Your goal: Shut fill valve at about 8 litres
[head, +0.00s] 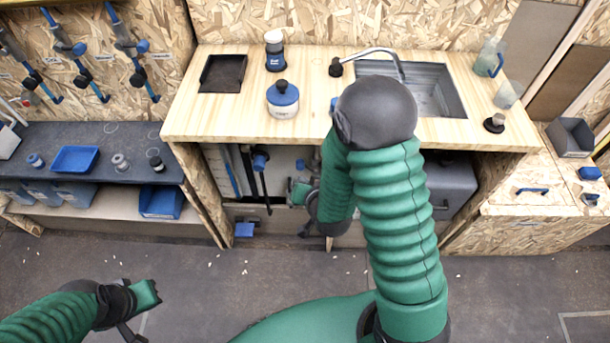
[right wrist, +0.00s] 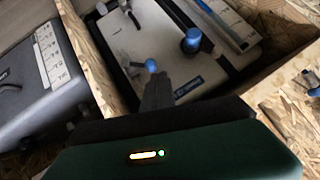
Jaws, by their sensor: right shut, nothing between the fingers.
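In the right wrist view, a white panel (right wrist: 150,35) under the bench carries a large blue knob (right wrist: 192,41) and a smaller blue knob (right wrist: 151,66). I cannot tell for sure which is the fill valve. A scale strip (right wrist: 225,22) runs behind, and a grey box (right wrist: 45,85) with a marked scale stands at left. My right gripper (right wrist: 156,82) is shut and empty, its tips close to the smaller knob; contact is unclear. In the head view my right gripper (head: 300,192) is inside the under-bench opening. My left gripper (head: 143,298) is above the floor, jaws unclear.
The wooden bench (head: 215,120) holds a sink (head: 450,103) with a tap, a blue-lidded jar (head: 283,99) and a black tray (head: 222,73). Chipboard side walls (right wrist: 90,50) bound the opening. A dark shelf (head: 90,135) stands at left.

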